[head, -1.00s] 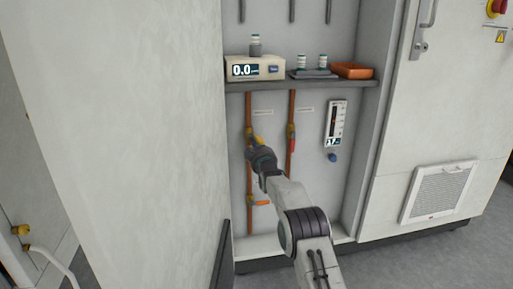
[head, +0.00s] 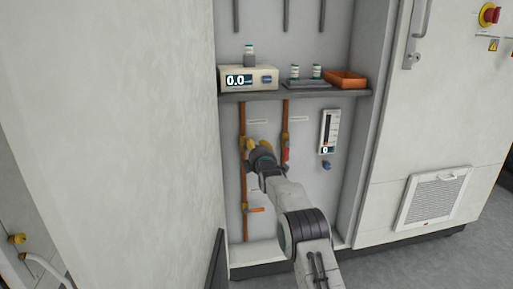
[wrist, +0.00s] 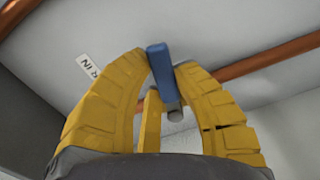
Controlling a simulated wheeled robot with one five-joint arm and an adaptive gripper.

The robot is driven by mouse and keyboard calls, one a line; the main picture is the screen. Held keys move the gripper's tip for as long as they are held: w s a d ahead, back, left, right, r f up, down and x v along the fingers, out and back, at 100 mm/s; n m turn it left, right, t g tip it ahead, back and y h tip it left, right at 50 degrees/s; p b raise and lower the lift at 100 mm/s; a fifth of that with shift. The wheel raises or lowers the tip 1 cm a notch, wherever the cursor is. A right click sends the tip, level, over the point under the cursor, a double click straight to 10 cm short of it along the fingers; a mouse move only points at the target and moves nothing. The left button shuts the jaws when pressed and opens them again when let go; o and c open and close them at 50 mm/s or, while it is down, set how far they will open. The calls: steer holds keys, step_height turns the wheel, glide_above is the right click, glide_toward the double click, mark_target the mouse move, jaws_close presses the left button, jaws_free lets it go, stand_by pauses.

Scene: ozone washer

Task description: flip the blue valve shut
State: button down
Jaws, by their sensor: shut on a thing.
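The blue valve's handle (wrist: 159,65) is a blue bar between the yellow fingertips of my gripper (wrist: 164,62) in the wrist view. My gripper is shut on it. The bar lies at a steep angle across the copper pipe (wrist: 265,60) behind it. A grey stub (wrist: 174,112) shows below the bar.
A red-handled valve (head: 285,150) is on the right copper pipe, close to my gripper. A gauge (head: 328,132) reading 0 and a blue knob (head: 327,165) are farther right. An orange handle (head: 256,209) is lower left. A shelf (head: 300,93) runs above.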

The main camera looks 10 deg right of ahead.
steer(key=shift+a+r+n, duration=0.15)
steer(key=shift+r+n, duration=0.35)
steer(key=shift+n, duration=0.6)
steer(key=c, duration=0.9)
jaws_free()
steer(key=shift+c, duration=0.2)
steer(key=shift+s, duration=0.15)
steer(key=s, duration=1.1)
steer(key=shift+s, duration=0.35)
steer(key=shift+p, duration=0.3)
